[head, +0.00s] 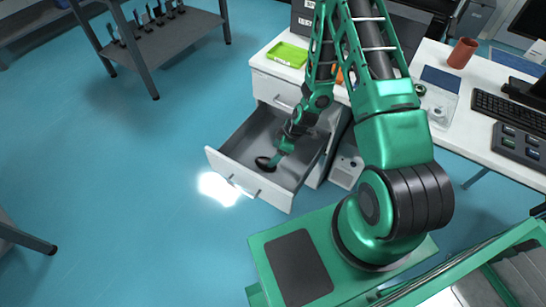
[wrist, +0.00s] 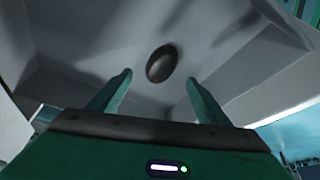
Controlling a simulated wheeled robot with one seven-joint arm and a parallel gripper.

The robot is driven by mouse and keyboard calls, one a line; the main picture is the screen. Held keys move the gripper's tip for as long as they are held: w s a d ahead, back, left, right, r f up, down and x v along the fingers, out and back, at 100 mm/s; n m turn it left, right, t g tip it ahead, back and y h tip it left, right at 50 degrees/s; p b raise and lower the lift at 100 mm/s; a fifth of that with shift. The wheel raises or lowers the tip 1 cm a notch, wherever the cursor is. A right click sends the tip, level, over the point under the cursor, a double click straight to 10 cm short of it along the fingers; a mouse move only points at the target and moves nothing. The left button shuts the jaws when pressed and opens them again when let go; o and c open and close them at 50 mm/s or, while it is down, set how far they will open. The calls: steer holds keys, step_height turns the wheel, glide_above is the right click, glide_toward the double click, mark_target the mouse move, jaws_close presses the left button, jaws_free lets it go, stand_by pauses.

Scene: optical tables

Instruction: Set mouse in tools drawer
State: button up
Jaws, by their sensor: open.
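The dark mouse (wrist: 161,63) lies on the floor of the open drawer, and it also shows in the head view (head: 263,162). The drawer (head: 225,157) is pulled out from a white cabinet (head: 268,71); I see no label telling which drawer it is. My gripper (wrist: 158,84) is inside the drawer, with its green fingers spread on either side just short of the mouse. The fingers look empty and apart from the mouse. In the head view my gripper (head: 277,158) is partly hidden by its own wrist.
A green tray (head: 287,54) sits on the cabinet top. A white desk (head: 470,125) with a keyboard (head: 511,109) and a red-brown cup (head: 462,53) stands at the right. A dark shelf (head: 165,42) stands at the upper left. The blue floor left of the drawer is clear.

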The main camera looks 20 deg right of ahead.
steer(key=s+d+r+m+g+h, duration=0.1)
steer(key=s+d+r+m, duration=0.2)
steer(key=r, duration=0.6)
steer(key=s+d+r+m+h, duration=0.15)
steer(key=d+r, duration=0.35)
steer(key=r, duration=0.5)
steer(key=s+d+r+m+g+h, duration=0.1)
steer(key=s+d+r+m, duration=0.15)
steer(key=d+r, duration=0.45)
steer(key=s+r+m, duration=1)
steer(key=s+r, duration=0.9)
steer(key=s, duration=0.3)
steer(key=shift+s+d+m+g, duration=0.15)
steer(key=shift+s+m+g, duration=0.1)
steer(key=shift+m+g, duration=0.15)
steer(key=shift+w+f, duration=0.3)
steer(key=shift+w, duration=0.25)
